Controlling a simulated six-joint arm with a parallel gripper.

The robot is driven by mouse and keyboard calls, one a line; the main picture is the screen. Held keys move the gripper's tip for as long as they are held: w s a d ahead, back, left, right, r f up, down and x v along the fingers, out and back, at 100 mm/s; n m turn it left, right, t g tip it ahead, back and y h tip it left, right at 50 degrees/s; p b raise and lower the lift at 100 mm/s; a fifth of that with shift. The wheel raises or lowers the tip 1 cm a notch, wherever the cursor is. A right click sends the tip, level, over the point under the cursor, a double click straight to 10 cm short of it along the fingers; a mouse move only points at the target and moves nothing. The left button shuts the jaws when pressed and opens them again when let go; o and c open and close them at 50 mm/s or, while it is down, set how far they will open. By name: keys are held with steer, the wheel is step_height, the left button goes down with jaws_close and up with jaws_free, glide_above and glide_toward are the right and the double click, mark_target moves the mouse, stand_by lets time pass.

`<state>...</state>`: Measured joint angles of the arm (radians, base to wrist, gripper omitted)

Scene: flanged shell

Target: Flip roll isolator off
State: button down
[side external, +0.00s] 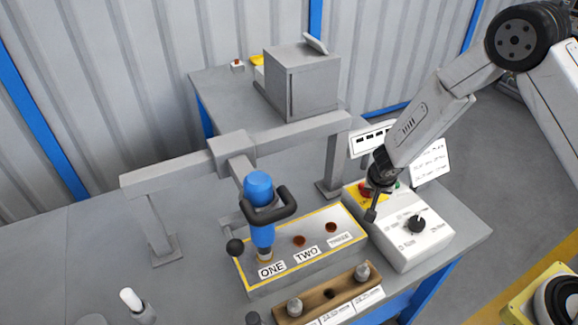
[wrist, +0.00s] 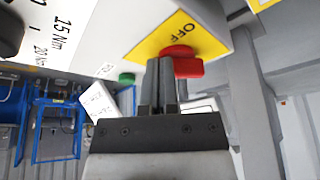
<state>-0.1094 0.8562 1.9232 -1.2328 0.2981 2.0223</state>
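The red isolator switch (wrist: 183,62) sits on a yellow plate (wrist: 172,40) marked OFF on the control box (side external: 420,240). In the side view the red switch (side external: 364,189) is partly hidden behind my gripper (side external: 371,214).
The box also carries a black knob (side external: 417,224) and a green button (wrist: 127,78). Left of it is a yellow-edged panel (side external: 303,243) marked ONE, TWO, THREE, with a blue tool (side external: 261,215) upright at ONE. A grey frame (side external: 285,133) spans behind. A wooden rack (side external: 328,294) stands in front.

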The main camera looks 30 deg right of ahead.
steer(key=shift+d+n, duration=0.2)
steer(key=shift+n, duration=0.4)
steer(key=shift+d, duration=0.1)
stand_by(1.0)
steer(key=shift+w, duration=0.1)
stand_by(0.9)
steer(key=shift+w+a, duration=0.45)
steer(key=shift+w, duration=0.2)
steer(key=shift+r, duration=0.1)
steer(key=shift+s+a, duration=0.3)
steer(key=shift+s, duration=0.4)
steer(key=shift+s+a, duration=0.35)
steer(key=shift+s, duration=0.3)
steer(key=shift+s+a, duration=0.3)
steer(key=shift+s, duration=0.4)
steer(key=v, duration=0.9)
steer(key=shift+s+d+r, duration=0.3)
steer(key=shift+s+d, duration=0.05)
